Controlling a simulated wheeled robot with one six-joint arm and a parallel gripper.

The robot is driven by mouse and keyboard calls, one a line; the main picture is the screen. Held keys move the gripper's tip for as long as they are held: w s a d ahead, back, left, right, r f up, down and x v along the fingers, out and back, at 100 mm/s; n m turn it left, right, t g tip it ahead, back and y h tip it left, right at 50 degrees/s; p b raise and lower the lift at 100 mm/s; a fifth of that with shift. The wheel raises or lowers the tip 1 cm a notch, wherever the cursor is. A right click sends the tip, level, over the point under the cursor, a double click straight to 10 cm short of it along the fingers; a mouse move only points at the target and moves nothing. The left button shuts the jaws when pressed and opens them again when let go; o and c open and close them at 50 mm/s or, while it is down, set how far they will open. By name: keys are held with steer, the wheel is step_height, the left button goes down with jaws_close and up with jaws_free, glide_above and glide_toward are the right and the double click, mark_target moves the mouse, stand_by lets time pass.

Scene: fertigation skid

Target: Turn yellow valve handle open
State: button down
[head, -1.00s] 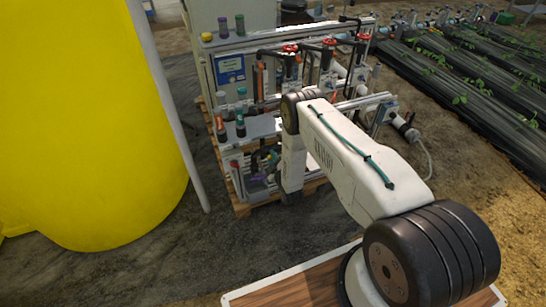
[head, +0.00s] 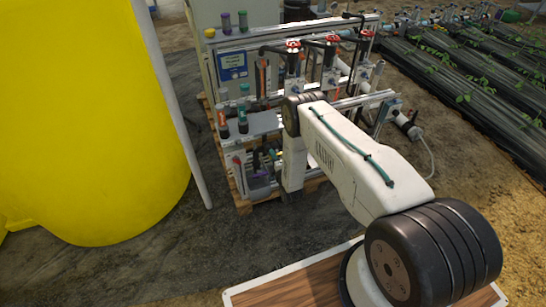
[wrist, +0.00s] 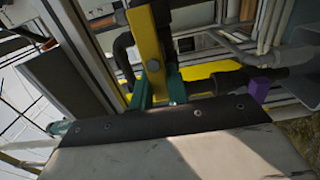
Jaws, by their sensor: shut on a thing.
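The yellow valve handle (wrist: 143,38) shows in the wrist view as a flat upright bar at upper middle. Its lower end meets my gripper (wrist: 158,88), whose green fingers are shut on it. The part between the fingers is partly hidden. A second yellow piece (wrist: 205,70) lies across behind the fingers; I cannot tell whether it belongs to the same handle. In the head view my arm reaches down at the front of the skid, and the gripper and handle cannot be made out there.
Aluminium rails (wrist: 80,45), a black pipe (wrist: 215,84) and a purple fitting (wrist: 258,90) are close around the gripper. The skid carries red-topped valves (head: 293,46) and a blue-labelled controller (head: 232,66). A large yellow tank (head: 80,130) stands left; bare ground lies between.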

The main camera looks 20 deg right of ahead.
stand_by(0.4)
steer(key=c, duration=1.4)
jaws_free()
steer(key=shift+o, duration=0.2)
steer(key=shift+s, duration=0.1)
steer(key=s, duration=0.7)
steer(key=shift+s, duration=0.3)
